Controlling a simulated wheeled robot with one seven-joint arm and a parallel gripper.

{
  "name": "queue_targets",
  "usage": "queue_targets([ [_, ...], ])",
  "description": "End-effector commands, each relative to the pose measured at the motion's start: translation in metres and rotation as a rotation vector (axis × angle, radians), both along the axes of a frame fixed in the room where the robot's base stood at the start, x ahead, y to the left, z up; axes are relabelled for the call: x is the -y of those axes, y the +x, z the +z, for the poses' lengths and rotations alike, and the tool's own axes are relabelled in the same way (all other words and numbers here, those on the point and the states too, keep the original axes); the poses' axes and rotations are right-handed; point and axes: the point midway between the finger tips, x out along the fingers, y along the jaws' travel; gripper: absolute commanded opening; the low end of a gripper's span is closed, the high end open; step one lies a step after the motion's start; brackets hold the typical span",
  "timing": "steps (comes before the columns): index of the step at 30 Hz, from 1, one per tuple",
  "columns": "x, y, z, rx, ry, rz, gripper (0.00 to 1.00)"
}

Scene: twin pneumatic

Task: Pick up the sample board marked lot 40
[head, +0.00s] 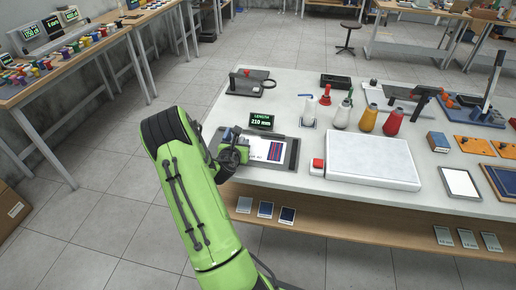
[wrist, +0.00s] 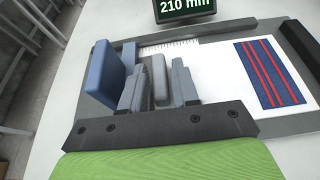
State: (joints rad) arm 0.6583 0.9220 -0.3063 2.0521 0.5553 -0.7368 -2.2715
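A white sample board (head: 255,150) with a dark blue, red-striped swatch lies flat on a dark grey measuring fixture (head: 290,160) on the white table. Its printed mark is too small to read. In the wrist view the board (wrist: 218,65) runs to the right of my gripper (wrist: 160,88). My gripper is low over the left part of the fixture, beside a blue block (wrist: 107,75). Its grey fingers are close together with a lighter grey piece between them; I cannot tell whether they grip anything. The board's near left part is hidden.
A display (head: 261,121) reading 210 mm stands behind the fixture. A red-topped button box (head: 317,167) and a white slab (head: 373,168) are to the right. Several small boards (head: 265,209) lie on the lower shelf, marks unreadable. Bottles (head: 368,118) stand farther back.

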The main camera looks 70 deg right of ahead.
Motion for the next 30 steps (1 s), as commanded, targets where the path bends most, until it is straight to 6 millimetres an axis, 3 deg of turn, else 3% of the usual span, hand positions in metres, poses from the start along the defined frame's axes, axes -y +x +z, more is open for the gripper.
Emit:
queue_targets([
  [5, 0.001, 0.001, 0.0, 0.0, 0.0, 0.001, 0.3],
  [12, 0.0, 0.001, 0.0, 0.0, 0.0, 0.001, 0.0],
  [20, 0.0, 0.001, 0.001, 0.0, 0.0, 0.001, 0.0],
  [23, 0.0, 0.001, 0.013, 0.003, -0.002, 0.001, 0.0],
  [30, 0.001, 0.001, 0.076, 0.004, -0.003, 0.0, 0.0],
])
